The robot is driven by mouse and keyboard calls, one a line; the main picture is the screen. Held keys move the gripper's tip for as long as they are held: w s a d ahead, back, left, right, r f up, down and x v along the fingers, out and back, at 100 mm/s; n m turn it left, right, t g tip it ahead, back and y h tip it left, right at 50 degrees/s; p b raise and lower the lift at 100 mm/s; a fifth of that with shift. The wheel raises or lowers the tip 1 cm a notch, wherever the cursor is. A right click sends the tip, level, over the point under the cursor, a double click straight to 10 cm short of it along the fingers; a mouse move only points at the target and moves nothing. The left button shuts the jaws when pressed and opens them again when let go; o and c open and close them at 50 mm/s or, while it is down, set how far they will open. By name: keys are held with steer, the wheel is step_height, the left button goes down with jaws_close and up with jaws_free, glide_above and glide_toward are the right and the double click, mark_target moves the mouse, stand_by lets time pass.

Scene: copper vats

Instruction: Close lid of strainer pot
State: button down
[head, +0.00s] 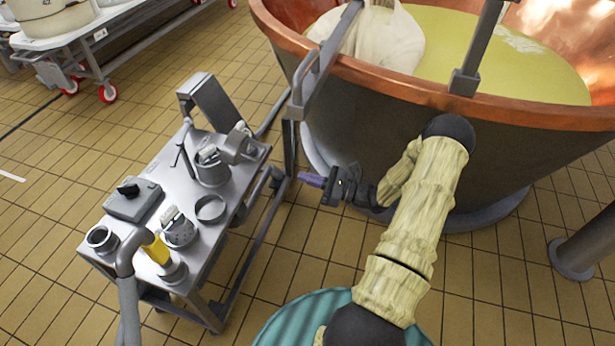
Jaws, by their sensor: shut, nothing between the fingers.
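A grey metal pot (212,172) stands on the far half of the metal cart. A round lid (240,146) is tilted up at its right side, so the pot looks open. A smaller speckled pot (180,233) stands nearer on the cart; I cannot tell for certain which of the two is the strainer pot. My gripper (308,180) has purple fingertips that point left. It is shut and empty, to the right of the cart and apart from both pots, in front of the copper vat.
The cart top (152,222) also holds a grey box with a black knob (133,200), a ring (211,208) and a yellow-handled item (156,249). The copper vat (400,140) fills the upper right. A grey rail frame (291,150) stands between vat and cart.

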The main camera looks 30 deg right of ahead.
steer(key=w+a+r+b, duration=0.2)
steer(key=w+a+r, duration=0.2)
steer(key=w+a, duration=0.2)
steer(key=shift+w+a+b, duration=0.35)
steer(key=shift+a+b, duration=0.05)
steer(key=shift+a, duration=0.15)
steer(key=shift+d+r+p, duration=0.1)
steer(key=shift+r+p, duration=0.1)
steer(key=shift+p, duration=0.15)
steer(key=shift+r+p, duration=0.2)
steer(key=shift+p, duration=0.25)
